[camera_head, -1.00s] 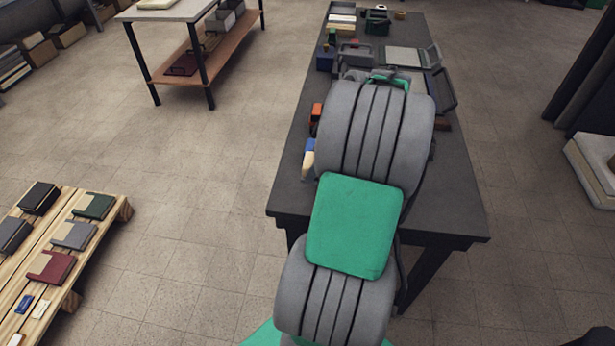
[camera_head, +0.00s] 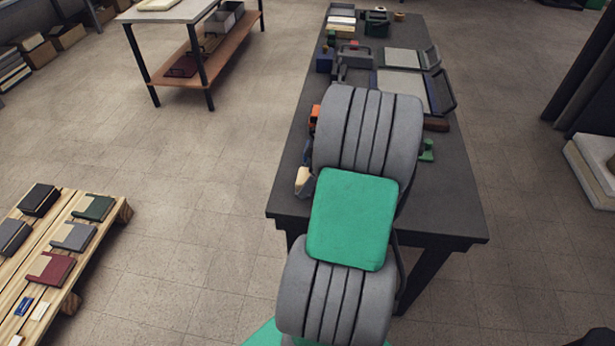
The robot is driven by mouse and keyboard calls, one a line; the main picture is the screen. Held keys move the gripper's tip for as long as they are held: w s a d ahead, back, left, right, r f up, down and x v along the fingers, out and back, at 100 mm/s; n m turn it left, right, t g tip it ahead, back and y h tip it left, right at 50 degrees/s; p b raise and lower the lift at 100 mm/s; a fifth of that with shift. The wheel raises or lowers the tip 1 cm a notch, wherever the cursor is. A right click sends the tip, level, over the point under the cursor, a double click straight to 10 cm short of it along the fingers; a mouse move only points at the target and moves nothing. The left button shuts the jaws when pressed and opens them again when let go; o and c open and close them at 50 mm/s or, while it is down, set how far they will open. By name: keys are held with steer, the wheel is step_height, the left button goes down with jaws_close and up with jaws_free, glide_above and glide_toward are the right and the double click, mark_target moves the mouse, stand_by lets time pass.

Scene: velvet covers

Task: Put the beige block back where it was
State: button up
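A beige block (camera_head: 302,180) shows at the left edge of the dark table (camera_head: 452,215), just left of my arm. It looks tilted, and its right side is partly covered. A small dark blue piece shows just above it; whether they touch is unclear. My gripper is hidden behind my own grey and green arm links, so I cannot see its fingers or whether it holds the block.
An orange item (camera_head: 314,115) stands farther up the left edge. A green item (camera_head: 427,150) shows right of my arm. Trays (camera_head: 402,84) and boxes fill the far table. The front right tabletop is bare. A pallet (camera_head: 70,262) with books lies at left.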

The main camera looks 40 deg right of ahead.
steer(key=shift+r, duration=0.1)
steer(key=p+v, duration=0.1)
steer(key=v, duration=1.1)
steer(key=w+a+r+m+g+h, duration=0.1)
steer(key=w+a+m, duration=0.15)
steer(key=a, duration=0.65)
steer(key=w+a+r+m, duration=0.1)
steer(key=w+a, duration=0.2)
steer(key=a, duration=0.5)
steer(key=s+a+f+m+h, duration=0.1)
steer(key=s+a+m, duration=0.3)
steer(key=a, duration=1)
steer(key=s+f, duration=0.1)
steer(key=s, duration=0.1)
steer(key=shift+s+f+t+h, duration=0.2)
steer(key=shift+s+t+h, duration=0.1)
steer(key=shift+s+h, duration=0.1)
steer(key=shift+r+p, duration=0.35)
